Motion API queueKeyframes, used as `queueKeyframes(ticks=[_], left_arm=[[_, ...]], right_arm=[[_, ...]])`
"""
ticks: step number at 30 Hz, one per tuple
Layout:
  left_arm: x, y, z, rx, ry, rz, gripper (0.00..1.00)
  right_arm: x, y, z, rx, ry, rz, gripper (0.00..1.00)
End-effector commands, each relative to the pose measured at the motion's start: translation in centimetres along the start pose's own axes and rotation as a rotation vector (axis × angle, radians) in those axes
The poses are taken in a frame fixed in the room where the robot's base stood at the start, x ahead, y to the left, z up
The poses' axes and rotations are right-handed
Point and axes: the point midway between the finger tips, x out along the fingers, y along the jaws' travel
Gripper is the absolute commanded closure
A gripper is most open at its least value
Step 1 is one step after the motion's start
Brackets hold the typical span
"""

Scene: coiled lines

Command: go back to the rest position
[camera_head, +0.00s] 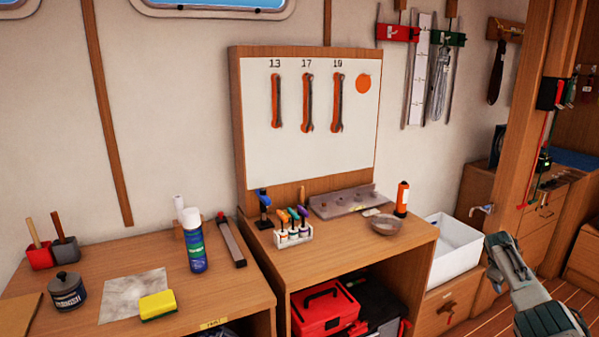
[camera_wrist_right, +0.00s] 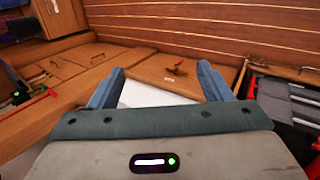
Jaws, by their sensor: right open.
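My right gripper (camera_head: 506,262) is at the right edge of the head view, in front of the drawers and to the right of the white bin. In the right wrist view its two blue fingers (camera_wrist_right: 158,82) stand wide apart with nothing between them. The white bin (camera_wrist_right: 145,95) and a wooden drawer front show beyond the fingers, apart from them. My left gripper is in neither view.
The white bin (camera_head: 458,250) stands right of the workbench (camera_head: 345,250). The bench holds a screwdriver rack (camera_head: 292,238), a bowl (camera_head: 386,225) and an orange bottle (camera_head: 402,198). A red toolbox (camera_head: 322,308) sits below. Floor (camera_head: 480,326) shows at lower right.

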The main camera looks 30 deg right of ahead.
Motion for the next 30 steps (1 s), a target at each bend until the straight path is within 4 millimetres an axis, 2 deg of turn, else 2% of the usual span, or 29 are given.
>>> queueKeyframes(ticks=[1,6,15,21,28,29,30], left_arm=[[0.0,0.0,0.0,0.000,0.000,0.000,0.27],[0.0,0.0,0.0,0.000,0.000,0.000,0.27],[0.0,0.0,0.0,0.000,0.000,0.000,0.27],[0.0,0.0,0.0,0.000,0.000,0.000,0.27],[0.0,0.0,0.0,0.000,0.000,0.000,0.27],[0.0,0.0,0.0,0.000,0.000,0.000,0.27],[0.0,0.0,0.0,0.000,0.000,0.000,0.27]], right_arm=[[2.0,-0.8,1.6,-0.010,-0.017,0.042,0.27],[7.2,-2.6,6.3,-0.034,-0.016,0.178,0.27],[14.1,-6.5,15.7,-0.130,0.066,0.320,0.27],[16.6,-9.0,21.1,-0.194,0.134,0.332,0.27],[18.1,-11.5,26.5,-0.253,0.194,0.302,0.27],[18.3,-12.1,27.0,-0.254,0.200,0.293,0.27],[19.0,-14.4,27.0,-0.238,0.201,0.268,0.27]])
